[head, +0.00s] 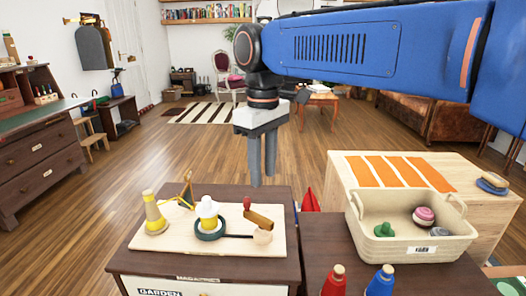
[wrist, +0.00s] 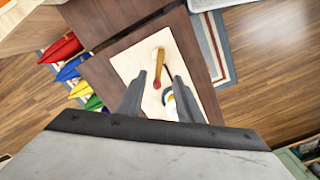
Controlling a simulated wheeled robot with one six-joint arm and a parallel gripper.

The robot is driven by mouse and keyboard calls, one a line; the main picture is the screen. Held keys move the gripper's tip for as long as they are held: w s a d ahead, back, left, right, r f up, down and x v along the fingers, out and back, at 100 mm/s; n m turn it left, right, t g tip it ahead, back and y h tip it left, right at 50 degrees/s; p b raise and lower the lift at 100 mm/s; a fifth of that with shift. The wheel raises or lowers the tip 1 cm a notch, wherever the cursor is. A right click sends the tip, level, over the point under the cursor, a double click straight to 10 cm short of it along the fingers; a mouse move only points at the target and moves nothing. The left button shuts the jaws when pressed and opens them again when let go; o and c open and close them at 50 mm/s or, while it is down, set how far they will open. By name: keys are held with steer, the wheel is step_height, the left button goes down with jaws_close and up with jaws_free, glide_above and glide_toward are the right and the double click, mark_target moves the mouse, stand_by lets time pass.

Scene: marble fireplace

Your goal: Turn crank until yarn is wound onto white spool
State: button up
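A pale wooden board (head: 180,243) carries the winder. The white spool (head: 208,209) stands upright in a dark ring, with some yellow around its lower part. A yellow yarn cone (head: 154,215) stands at the left, beside a wooden guide (head: 187,188). The crank (head: 258,218) has a brown arm, a red knob (head: 247,203) and a round wooden hub (head: 263,237). My gripper (head: 262,180) points down above the board's far side, apart from the crank. In the wrist view my gripper (wrist: 158,76) is open and empty; the crank (wrist: 159,66) shows between its fingers, and the right finger partly hides the white spool (wrist: 170,103).
The board lies on a dark cabinet (head: 150,267). To the right, a beige basket (head: 415,247) holds several small objects beside a striped wooden box (head: 480,225). Red (head: 334,283) and blue (head: 380,284) cones stand at the front. Open floor lies behind.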

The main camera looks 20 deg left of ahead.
steer(key=shift+r, duration=2.15)
steer(key=shift+d, duration=0.15)
